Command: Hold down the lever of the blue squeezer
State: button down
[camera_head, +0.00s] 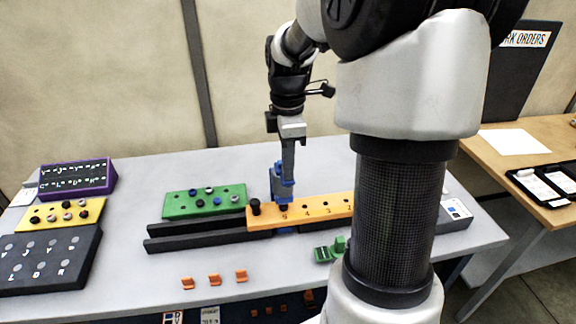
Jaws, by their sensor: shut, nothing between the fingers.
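The blue squeezer (284,192) stands upright at the left part of the orange numbered bar (318,210), near the number 5. My gripper (287,172) points straight down over the squeezer, with its fingers shut. The fingertips overlap the squeezer's top in this view. I cannot tell the lever apart from the squeezer's body, or whether the fingertips press on it. My own arm hides the right end of the orange bar.
Dark rails (190,238) run under the bar. A green block with pegs (176,208) stands behind them. A black knob (255,208) is left of the squeezer. Several orange clips (214,281) and a green part (323,255) lie in front. Yellow, purple and dark trays stand left.

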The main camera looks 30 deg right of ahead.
aim_at(289, 185)
jog(key=shift+f, duration=0.15)
jog(key=b, duration=0.1)
jog(key=f+t+b, duration=0.1)
jog(key=b, duration=0.1)
jog(key=shift+s+f, duration=0.15)
jog(key=shift+s, duration=0.1)
jog(key=t+b, duration=0.1)
jog(key=b, duration=0.1)
jog(key=f+b, duration=0.1)
jog(key=shift+s+a+f+t+h+b, duration=0.1)
jog(key=shift+s+a+t+h+b, duration=0.05)
jog(key=shift+s+t+h+b, duration=0.25)
jog(key=shift+s+f, duration=0.1)
jog(key=shift+f, duration=0.15)
jog(key=shift+s+a+f, duration=0.1)
jog(key=shift+s+f, duration=0.05)
jog(key=shift+f, duration=0.05)
dwell(0.6)
